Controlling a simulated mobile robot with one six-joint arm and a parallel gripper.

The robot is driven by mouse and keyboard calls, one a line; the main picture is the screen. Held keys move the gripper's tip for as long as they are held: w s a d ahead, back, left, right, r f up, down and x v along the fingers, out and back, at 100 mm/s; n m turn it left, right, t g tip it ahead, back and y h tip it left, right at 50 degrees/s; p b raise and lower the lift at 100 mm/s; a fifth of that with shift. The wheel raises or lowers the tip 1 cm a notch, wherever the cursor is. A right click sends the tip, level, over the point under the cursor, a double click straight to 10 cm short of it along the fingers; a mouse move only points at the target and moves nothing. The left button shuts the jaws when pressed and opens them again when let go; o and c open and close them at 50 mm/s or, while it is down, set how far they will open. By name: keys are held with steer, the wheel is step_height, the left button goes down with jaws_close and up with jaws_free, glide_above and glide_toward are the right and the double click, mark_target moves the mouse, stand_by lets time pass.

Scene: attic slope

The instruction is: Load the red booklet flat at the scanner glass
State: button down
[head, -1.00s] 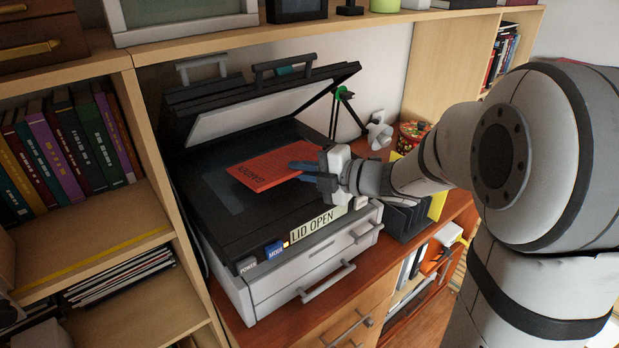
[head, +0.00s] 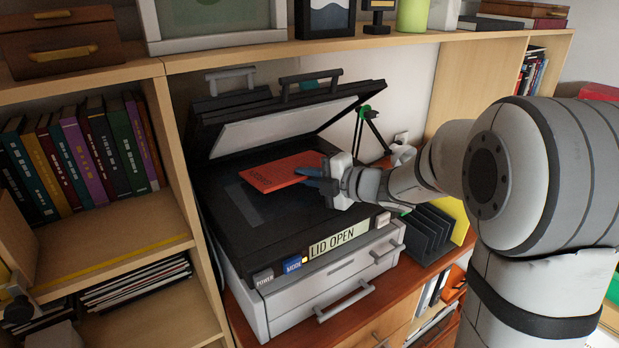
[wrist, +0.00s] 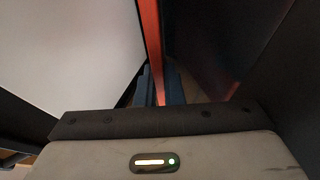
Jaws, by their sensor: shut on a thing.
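The red booklet (head: 278,173) is held out over the scanner bed in the head view, roughly level. My gripper (head: 320,178) is shut on its right edge with blue fingers. In the wrist view the booklet (wrist: 150,45) shows edge-on as a thin red strip between the fingers (wrist: 158,88). The scanner (head: 225,205) has its lid (head: 290,115) raised, with a pale underside, and its front label reads "LID OPEN". The glass (head: 248,204) shows as a dark panel to the left of the booklet. I cannot tell the gap between booklet and bed.
A green-jointed lamp arm (head: 367,112) stands behind the scanner at right. A black file rack (head: 430,232) stands right of it. A shelf of books (head: 85,155) borders the left. A wooden shelf (head: 350,45) runs above the raised lid.

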steer(key=shift+f, duration=0.4)
steer(key=c, duration=1.5)
jaws_free()
steer(key=shift+s+a+f, duration=0.1)
steer(key=shift+f, duration=0.05)
steer(key=v, duration=0.6)
steer(key=shift+d+f, duration=0.15)
steer(key=shift+d, duration=0.35)
steer(key=shift+r, duration=0.25)
